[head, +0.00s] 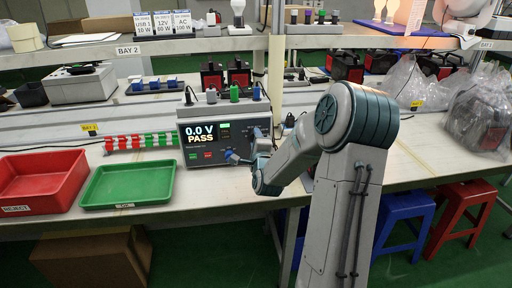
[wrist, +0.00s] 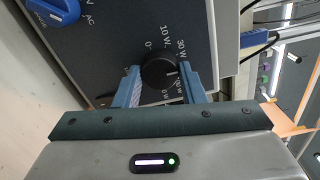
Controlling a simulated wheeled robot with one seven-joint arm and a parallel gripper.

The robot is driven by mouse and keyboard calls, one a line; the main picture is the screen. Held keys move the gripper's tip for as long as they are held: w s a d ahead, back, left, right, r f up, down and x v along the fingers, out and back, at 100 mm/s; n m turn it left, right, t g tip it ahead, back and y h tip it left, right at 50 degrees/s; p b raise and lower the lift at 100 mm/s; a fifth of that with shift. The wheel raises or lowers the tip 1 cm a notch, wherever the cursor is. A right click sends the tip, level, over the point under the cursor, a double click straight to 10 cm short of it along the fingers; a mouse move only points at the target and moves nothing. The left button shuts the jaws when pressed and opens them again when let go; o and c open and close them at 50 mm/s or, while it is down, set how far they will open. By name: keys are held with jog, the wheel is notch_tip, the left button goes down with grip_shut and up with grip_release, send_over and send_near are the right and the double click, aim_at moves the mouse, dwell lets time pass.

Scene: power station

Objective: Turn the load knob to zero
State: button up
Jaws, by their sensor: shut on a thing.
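The load knob (wrist: 155,78) is a round black dial with a short white pointer mark, on the dark front panel of the tester (head: 190,168). My gripper (wrist: 160,69) has its two blue fingers closed on either side of the knob. In the wrist view the mark points to the right, toward the edge of the printed scale; 10 W and 30 W are readable, the label beside the mark is partly covered by a finger. In the head view my arm hides the knob. The tester screen (head: 200,133) reads 0.0 V PASS.
A blue selector knob (wrist: 55,12) sits beside the load knob on the panel. A green tray (head: 128,197) and a red tray (head: 72,158) stand left of the tester. Coloured plugs (head: 234,93) stand on top of it. Stools (head: 405,208) are below the bench.

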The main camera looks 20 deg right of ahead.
jog(key=shift+n+b, duration=10)
jog(key=shift+b, duration=0.6)
jog(key=o, duration=1)
jog(key=shift+s, duration=0.1)
jog(key=p+v, duration=0.2)
jog(key=v, duration=1.1)
jog(key=shift+s+a, duration=0.1)
jog(key=shift+s, duration=0.2)
jog(key=shift+r, duration=0.1)
